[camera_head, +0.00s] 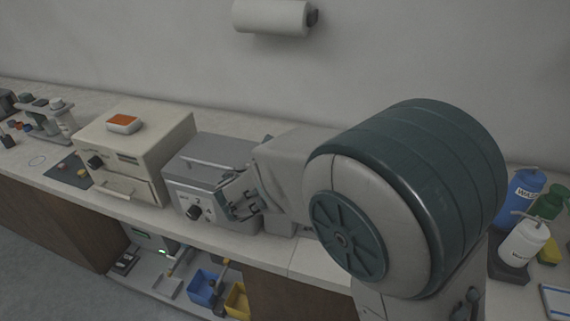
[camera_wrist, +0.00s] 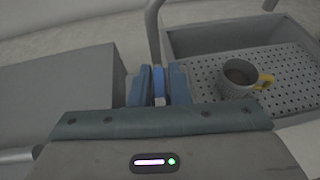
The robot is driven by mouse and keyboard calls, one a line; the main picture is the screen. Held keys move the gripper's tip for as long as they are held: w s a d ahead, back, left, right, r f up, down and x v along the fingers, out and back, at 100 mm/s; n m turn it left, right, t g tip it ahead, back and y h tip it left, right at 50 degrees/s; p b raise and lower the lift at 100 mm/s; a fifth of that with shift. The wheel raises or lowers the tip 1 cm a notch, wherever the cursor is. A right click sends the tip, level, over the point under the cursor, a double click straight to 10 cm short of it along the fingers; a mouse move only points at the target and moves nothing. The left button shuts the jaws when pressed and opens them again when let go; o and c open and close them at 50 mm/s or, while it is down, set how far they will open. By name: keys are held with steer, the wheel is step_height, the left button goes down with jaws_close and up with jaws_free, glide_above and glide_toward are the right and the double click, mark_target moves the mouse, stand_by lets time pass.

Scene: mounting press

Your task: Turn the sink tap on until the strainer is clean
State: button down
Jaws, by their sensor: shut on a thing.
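My gripper (camera_wrist: 160,84) has its blue fingers closed on a narrow blue piece in the wrist view. This piece seems to be the tap's lever, but the fingers hide most of it. A grey upright tube (camera_wrist: 153,32), which looks like the tap's spout, rises just beyond the fingers. The grey sink (camera_wrist: 213,40) lies beyond and to the right. I see no water running. I cannot clearly make out the strainer. In the head view my arm hides the sink and tap.
A grey mug with a yellow handle (camera_wrist: 237,92) and brown inside stands on a perforated grey plate (camera_wrist: 283,62), right of my gripper. A grey box (camera_wrist: 60,92) is close on the left. Bottles (camera_head: 524,243) stand at the counter's right.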

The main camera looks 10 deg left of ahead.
steer(key=m+h+p, duration=0.1)
steer(key=m+g+h+p, duration=0.1)
steer(key=h, duration=0.1)
steer(key=m+g+h+p, duration=0.1)
steer(key=m, duration=0.1)
steer(key=shift+s+d+r+h, duration=0.1)
steer(key=shift+d+r+h, duration=0.05)
steer(key=shift+d+h, duration=0.15)
steer(key=m+g+h+p, duration=0.1)
steer(key=m+g+h, duration=0.1)
steer(key=m+g+h+p, duration=0.2)
steer(key=shift+s+d+m, duration=0.15)
steer(key=shift+s+m, duration=0.05)
steer(key=shift+m, duration=0.2)
steer(key=m+g+p, duration=0.1)
steer(key=g, duration=0.1)
steer(key=m+g+h+p, duration=0.1)
steer(key=m, duration=0.1)
steer(key=shift+s+d+m+g+h, duration=0.2)
steer(key=shift+m+g+h, duration=0.1)
steer(key=shift+g, duration=0.1)
steer(key=shift+s+m+g+h+p, duration=0.2)
steer(key=shift+m+g+p, duration=0.15)
steer(key=shift+m+g, duration=0.7)
steer(key=shift+s+m+g+h+p, duration=0.15)
steer(key=shift+m+g+p, duration=0.15)
steer(key=shift+m+g, duration=0.7)
steer(key=shift+g, duration=0.25)
steer(key=c, duration=1.5)
jaws_free()
